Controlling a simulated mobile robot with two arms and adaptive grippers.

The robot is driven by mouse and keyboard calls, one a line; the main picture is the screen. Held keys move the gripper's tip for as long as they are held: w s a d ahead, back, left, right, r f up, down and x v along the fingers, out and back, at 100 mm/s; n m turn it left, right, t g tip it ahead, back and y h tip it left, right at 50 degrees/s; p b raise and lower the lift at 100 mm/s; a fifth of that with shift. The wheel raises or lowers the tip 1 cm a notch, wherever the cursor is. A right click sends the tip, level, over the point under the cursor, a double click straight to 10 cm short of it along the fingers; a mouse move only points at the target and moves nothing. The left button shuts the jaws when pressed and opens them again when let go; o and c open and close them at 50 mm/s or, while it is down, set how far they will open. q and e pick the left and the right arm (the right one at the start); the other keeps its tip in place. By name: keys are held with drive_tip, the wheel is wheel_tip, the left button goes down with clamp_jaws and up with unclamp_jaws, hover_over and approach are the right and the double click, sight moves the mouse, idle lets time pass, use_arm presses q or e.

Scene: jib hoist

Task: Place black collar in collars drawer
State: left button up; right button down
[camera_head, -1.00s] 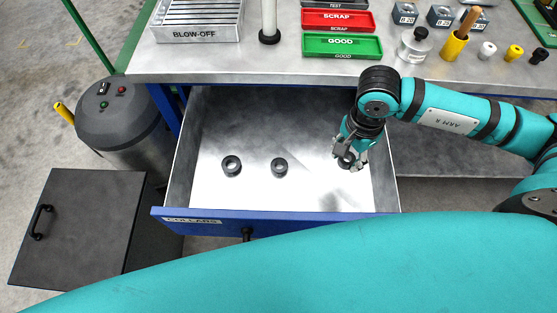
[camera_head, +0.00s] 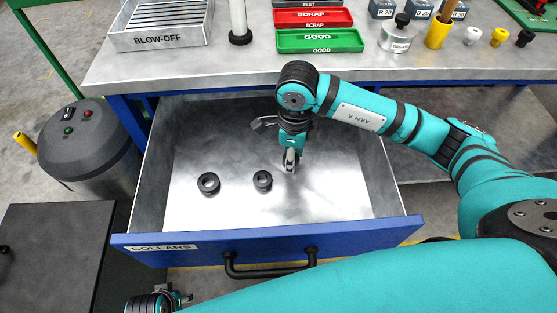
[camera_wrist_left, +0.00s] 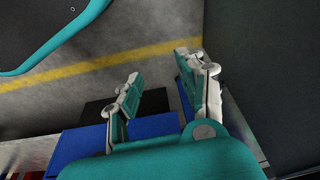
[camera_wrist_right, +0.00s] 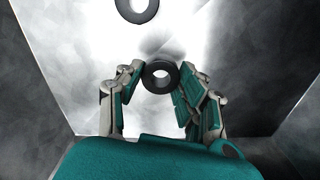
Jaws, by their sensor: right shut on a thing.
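The open collars drawer (camera_head: 345,236) has a blue front labelled COLLARS. Two black collars, one at the left (camera_head: 208,184) and one nearer the middle (camera_head: 262,180), lie apart on its bare metal floor. My right gripper (camera_head: 290,166) points down inside the drawer, just right of the middle collar. In the right wrist view, its fingers are shut on a black collar (camera_wrist_right: 160,75); the head view hides most of that collar. Another collar (camera_wrist_right: 137,9) shows at the top of that view. My left gripper (camera_wrist_left: 160,80) is open and empty, low outside the drawer front.
The bench above holds a green GOOD tray (camera_head: 320,41), a red SCRAP tray (camera_head: 313,18), a BLOW-OFF rack (camera_head: 160,26) and several small parts. A grey canister (camera_head: 88,145) stands left of the drawer. The right part of the drawer floor is clear.

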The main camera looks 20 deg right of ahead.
sight(279, 169)
drive_tip(key=w+a, duration=0.2)
drive_tip(key=shift+a+f, duration=0.15)
drive_tip(key=shift+a, duration=0.15)
drive_tip(key=shift+f, duration=0.3)
wheel_tip(279, 169, down, 2)
drive_tip(key=shift+f+b, duration=0.2)
drive_tip(key=shift+b, duration=0.1)
use_arm(q)
wheel_tip(279, 169, up, 2)
drive_tip(key=shift+w, duration=0.15)
use_arm(e)
drive_tip(key=shift+f, duration=0.25)
drive_tip(key=shift+f, duration=0.1)
drive_tip(key=c, duration=1.2)
unclamp_jaws()
use_arm(q)
drive_tip(key=shift+w+r, duration=0.1)
drive_tip(key=shift+r, duration=0.35)
use_arm(e)
drive_tip(key=shift+o, duration=0.4)
